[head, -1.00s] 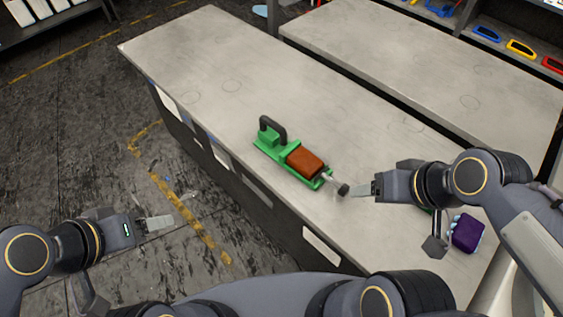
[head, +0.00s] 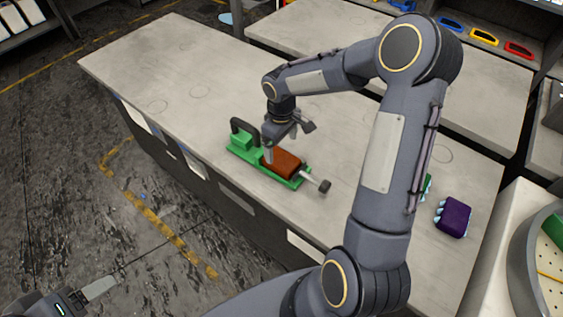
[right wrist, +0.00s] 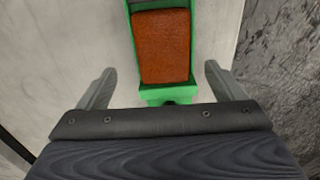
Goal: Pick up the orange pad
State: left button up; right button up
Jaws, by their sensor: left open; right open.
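The orange pad (head: 284,163) lies on a green tool (head: 239,149) with a black handle, on the grey worktable (head: 160,65). My right gripper (head: 268,156) points down over the tool at the pad's handle-side end. In the right wrist view the orange pad (right wrist: 162,46) sits ahead of and between the open fingers of my right gripper (right wrist: 160,82), with the green holder (right wrist: 168,92) around it. Neither finger touches the pad there. My left gripper (head: 98,289) is low at the left, over the floor, away from the table.
A purple block (head: 454,216) lies on the table at the right, with a green thing partly hidden behind my right arm. A grey rod with a black knob (head: 323,186) sticks out from the tool. Colored trays (head: 484,37) stand at the back right.

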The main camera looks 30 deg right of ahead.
aim_at(282, 159)
jog(key=f, duration=0.3)
jog(key=f+p, duration=0.1)
jog(key=f, duration=0.1)
jog(key=shift+s+a+f, duration=0.1)
jog(key=shift+s+f, duration=0.1)
jog(key=shift+s, duration=0.05)
jog(key=c, duration=1.2)
jog(key=shift+r, duration=0.15)
